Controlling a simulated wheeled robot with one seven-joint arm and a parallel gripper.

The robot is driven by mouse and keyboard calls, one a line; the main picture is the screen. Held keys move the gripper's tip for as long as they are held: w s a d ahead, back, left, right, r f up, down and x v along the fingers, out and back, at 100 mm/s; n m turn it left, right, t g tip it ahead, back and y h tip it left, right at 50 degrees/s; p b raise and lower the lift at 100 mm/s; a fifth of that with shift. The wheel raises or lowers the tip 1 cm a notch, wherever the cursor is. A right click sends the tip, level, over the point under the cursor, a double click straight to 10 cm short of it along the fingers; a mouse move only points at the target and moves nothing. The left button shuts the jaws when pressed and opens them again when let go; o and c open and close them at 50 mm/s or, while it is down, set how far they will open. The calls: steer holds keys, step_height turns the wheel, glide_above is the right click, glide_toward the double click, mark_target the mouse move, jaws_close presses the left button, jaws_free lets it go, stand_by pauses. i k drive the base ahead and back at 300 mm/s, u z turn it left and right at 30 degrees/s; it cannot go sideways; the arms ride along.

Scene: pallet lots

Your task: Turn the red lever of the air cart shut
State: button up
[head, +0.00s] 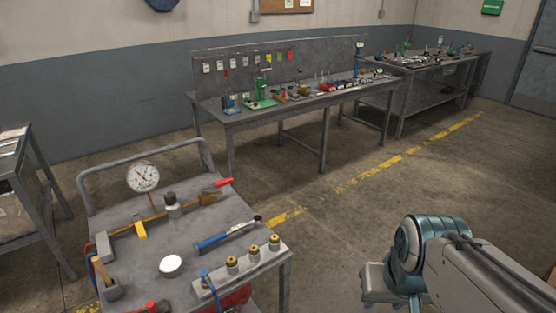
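The air cart (250,209) stands at the lower left in the head view, with a grey top and a push rail. A brass pipe (190,203) runs across its top. The red lever (222,183) is at the pipe's right end and lies roughly along the pipe's line. A round white pressure gauge (143,177) stands over the pipe, and a yellow lever (140,230) sits near its left end. My arm shows at the lower right, well apart from the cart. No gripper fingers can be made out.
A blue-handled tool (226,236), a white round lid (171,265), a mallet (107,286) and a block with brass fittings (245,268) lie on the cart. A long workbench (240,119) stands behind. The floor (345,215) right of the cart is clear.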

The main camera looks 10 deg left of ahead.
mark_target(222, 182)
steer(key=z, duration=0.3)
steer(key=i, duration=0.6)
steer(key=u, duration=0.6)
steer(key=i, duration=0.6)
steer(key=u, duration=0.7)
